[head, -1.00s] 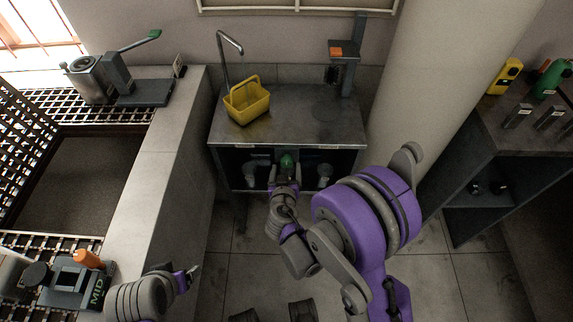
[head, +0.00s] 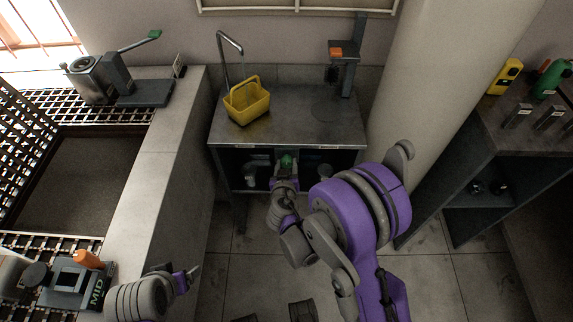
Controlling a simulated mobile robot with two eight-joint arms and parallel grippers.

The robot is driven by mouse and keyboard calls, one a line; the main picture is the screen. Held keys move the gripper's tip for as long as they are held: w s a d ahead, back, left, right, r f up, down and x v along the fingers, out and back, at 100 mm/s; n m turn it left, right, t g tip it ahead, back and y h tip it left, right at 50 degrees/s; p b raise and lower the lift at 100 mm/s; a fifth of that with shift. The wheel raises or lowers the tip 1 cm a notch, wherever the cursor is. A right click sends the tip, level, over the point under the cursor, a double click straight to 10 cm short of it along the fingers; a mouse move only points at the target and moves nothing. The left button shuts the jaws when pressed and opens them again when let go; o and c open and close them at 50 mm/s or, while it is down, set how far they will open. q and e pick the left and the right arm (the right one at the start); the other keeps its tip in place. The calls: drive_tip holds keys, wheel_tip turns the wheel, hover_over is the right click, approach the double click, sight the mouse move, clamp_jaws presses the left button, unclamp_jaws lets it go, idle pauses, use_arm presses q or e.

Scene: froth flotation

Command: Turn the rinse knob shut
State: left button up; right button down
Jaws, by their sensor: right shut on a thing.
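The green rinse knob (head: 286,160) sits under the front edge of the metal sink bench (head: 310,125), in the dark space below the top. My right gripper (head: 286,170) is at the knob and shut on it; the fingers are small and partly hidden by my wrist. A curved tap (head: 230,43) stands at the back left of the bench. My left gripper (head: 190,272) is at the lower left, beside the light stone ledge, and too small to read clearly.
A yellow basket (head: 246,103) stands on the bench under the tap. A stand with an orange block (head: 336,52) is at the back right. Pale pipes flank the knob below the bench. A round column and a dark shelf (head: 480,190) stand to the right.

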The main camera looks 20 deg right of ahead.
idle(0.4)
drive_tip(key=n+h+b, duration=0.2)
drive_tip(key=n, duration=0.1)
drive_tip(key=shift+a+f+g, duration=0.15)
drive_tip(key=shift+f+g, duration=0.05)
drive_tip(key=shift+g, duration=0.1)
drive_tip(key=n+h+b, duration=0.2)
drive_tip(key=n+b, duration=0.1)
drive_tip(key=shift+a+f, duration=0.1)
drive_tip(key=n+h+b, duration=0.1)
drive_tip(key=n, duration=0.1)
drive_tip(key=n+t+h+b, duration=0.1)
drive_tip(key=n+b, duration=0.1)
drive_tip(key=shift+f+n, duration=0.1)
drive_tip(key=shift+n, duration=0.2)
drive_tip(key=shift+n+t+h+b, duration=0.55)
drive_tip(key=shift+n+b, duration=0.6)
drive_tip(key=shift+n, duration=0.35)
drive_tip(key=shift+c, duration=1.7)
unclamp_jaws()
